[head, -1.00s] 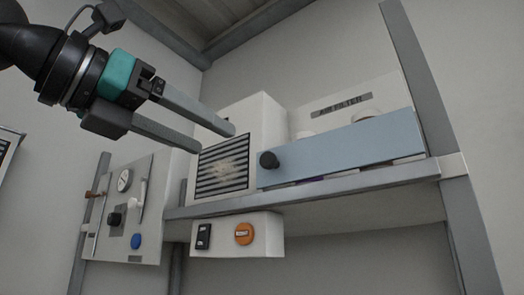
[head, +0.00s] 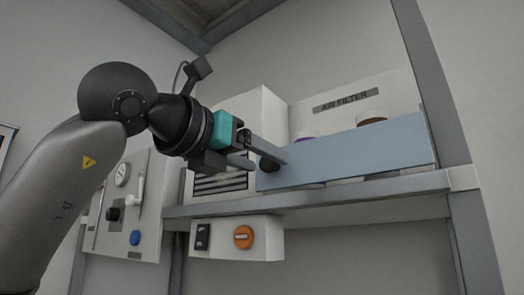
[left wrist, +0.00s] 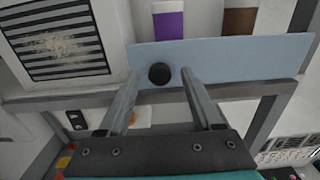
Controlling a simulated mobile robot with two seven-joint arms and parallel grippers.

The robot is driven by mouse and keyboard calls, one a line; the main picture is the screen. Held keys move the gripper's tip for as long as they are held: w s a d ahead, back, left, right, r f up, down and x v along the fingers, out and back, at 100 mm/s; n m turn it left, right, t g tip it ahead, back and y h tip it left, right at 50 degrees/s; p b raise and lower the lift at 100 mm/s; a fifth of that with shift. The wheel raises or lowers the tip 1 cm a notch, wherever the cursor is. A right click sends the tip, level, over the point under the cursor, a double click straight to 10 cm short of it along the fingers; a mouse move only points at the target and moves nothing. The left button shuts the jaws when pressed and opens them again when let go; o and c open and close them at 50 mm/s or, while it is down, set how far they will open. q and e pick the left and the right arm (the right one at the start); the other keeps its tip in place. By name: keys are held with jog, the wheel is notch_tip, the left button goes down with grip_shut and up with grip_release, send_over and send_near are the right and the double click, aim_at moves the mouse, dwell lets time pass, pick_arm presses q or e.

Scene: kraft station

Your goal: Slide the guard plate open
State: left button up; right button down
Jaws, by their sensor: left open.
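The guard plate (head: 350,152) is a long light-blue panel along the front of the shelf, below the AIR FILTER label. Its round black knob (head: 268,164) is at the left end. My left gripper (head: 272,162) is open at the knob, partly covering it in the head view. In the left wrist view, the knob (left wrist: 160,74) shows between the two fingertips (left wrist: 160,75) of the open gripper, with a gap on each side. The guard plate (left wrist: 230,60) runs off to the right there. My right gripper is not in view.
A dusty vent grille (left wrist: 60,50) is left of the plate. Purple (left wrist: 168,22) and brown (left wrist: 240,20) items stand behind the plate. The grey shelf edge (head: 330,200) runs below it. A box with an orange knob (head: 243,237) hangs under the shelf.

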pick_arm(q)
jog(key=shift+w+d, duration=0.3)
jog(key=shift+w, duration=0.1)
grip_shut()
dwell(0.4)
dwell(0.9)
